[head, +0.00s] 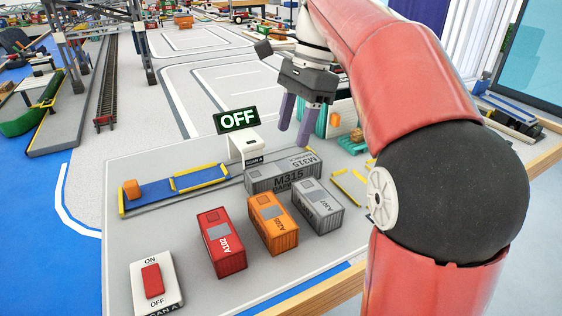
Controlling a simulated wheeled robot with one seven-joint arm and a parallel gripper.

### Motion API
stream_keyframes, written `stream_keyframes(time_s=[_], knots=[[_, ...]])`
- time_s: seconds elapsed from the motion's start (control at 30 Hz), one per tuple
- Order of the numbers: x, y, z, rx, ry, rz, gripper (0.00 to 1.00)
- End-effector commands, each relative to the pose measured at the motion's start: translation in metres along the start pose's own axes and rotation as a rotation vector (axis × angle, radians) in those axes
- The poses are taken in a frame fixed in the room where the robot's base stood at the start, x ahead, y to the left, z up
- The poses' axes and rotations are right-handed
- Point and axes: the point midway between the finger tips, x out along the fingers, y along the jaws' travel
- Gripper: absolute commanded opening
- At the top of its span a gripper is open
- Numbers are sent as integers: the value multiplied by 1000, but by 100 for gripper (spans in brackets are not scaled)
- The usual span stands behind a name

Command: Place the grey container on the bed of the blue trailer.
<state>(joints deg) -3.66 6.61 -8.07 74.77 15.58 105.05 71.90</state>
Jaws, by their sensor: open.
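A small grey container (318,207) stands on the grey board, at the right end of a row with a red and an orange container. A longer grey container (270,180) marked M315 lies just behind it. My gripper (293,137) is open and empty, its two purple fingers pointing down above and behind the grey containers. A low blue bed with yellow edges (152,203) lies on the board at the left; I cannot tell if it is the trailer.
A red container (222,243) and an orange container (272,224) stand left of the small grey one. An orange block (132,190) sits on the left blue bed. A white post with an OFF sign (237,120) and an ON/OFF switch (153,282) stand on the board.

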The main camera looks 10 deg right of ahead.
Motion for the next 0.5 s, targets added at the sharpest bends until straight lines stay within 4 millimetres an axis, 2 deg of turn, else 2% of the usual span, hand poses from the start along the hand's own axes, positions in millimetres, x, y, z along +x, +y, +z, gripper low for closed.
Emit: stream_keyframes(time_s=[0.03, 0.17, 0.5], knots=[[7, 1, -8, 8, -43, -5, 52], [16, 0, -14, 7, -112, -20, 52], [53, 0, -9, 4, -122, -21, 52]])
